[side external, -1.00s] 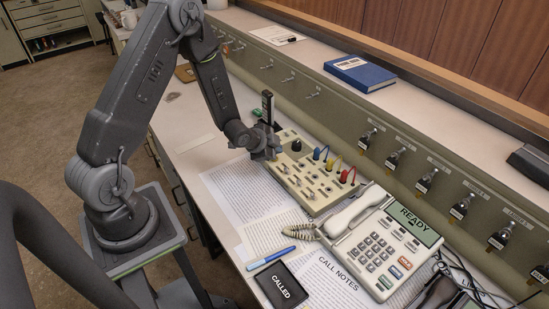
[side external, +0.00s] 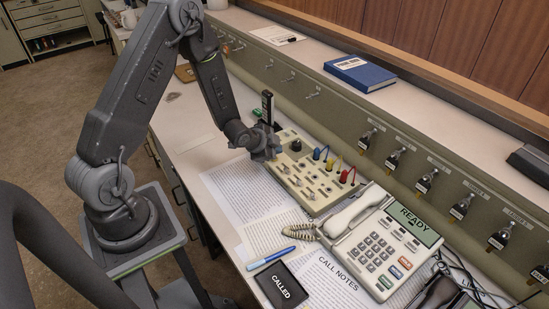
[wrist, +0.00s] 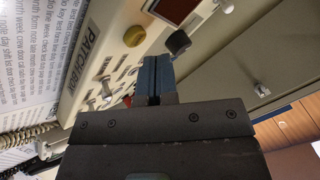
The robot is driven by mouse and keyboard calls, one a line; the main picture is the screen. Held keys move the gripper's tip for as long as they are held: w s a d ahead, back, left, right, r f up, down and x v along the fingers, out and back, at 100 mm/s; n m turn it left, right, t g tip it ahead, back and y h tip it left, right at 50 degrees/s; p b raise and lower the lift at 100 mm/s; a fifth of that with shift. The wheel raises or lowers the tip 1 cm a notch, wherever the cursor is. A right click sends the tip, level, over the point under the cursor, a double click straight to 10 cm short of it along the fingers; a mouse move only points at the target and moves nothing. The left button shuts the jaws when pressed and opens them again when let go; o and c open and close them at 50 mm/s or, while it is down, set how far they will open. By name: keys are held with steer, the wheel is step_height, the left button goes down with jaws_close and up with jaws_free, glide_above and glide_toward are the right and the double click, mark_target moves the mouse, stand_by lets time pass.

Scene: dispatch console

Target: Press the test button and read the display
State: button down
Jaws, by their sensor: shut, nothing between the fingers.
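The cream patch box (side external: 322,204) lies on the desk with switches, coloured plugs and a dark knob. In the wrist view the box (wrist: 108,50), lettered PATCH BOX, shows a round yellow button (wrist: 135,36) and a dark knob (wrist: 178,42). No label reading "test" is legible. My gripper (side external: 277,154) is at the box's far left end; in the wrist view its blue fingertips (wrist: 155,62) are together and empty, over the box between button and knob. Contact at the tips cannot be told. The phone's display (side external: 414,222) reads READY.
The desk phone (side external: 372,247) stands right of the box, its handset (side external: 352,210) in place. A blue book (side external: 360,73) lies on the shelf behind.

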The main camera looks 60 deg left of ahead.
steer(key=shift+f, duration=0.1)
stand_by(0.5)
steer(key=shift+f, duration=0.3)
steer(key=shift+f, duration=0.4)
stand_by(0.5)
stand_by(0.4)
steer(key=shift+r, duration=0.8)
steer(key=shift+r, duration=2.55)
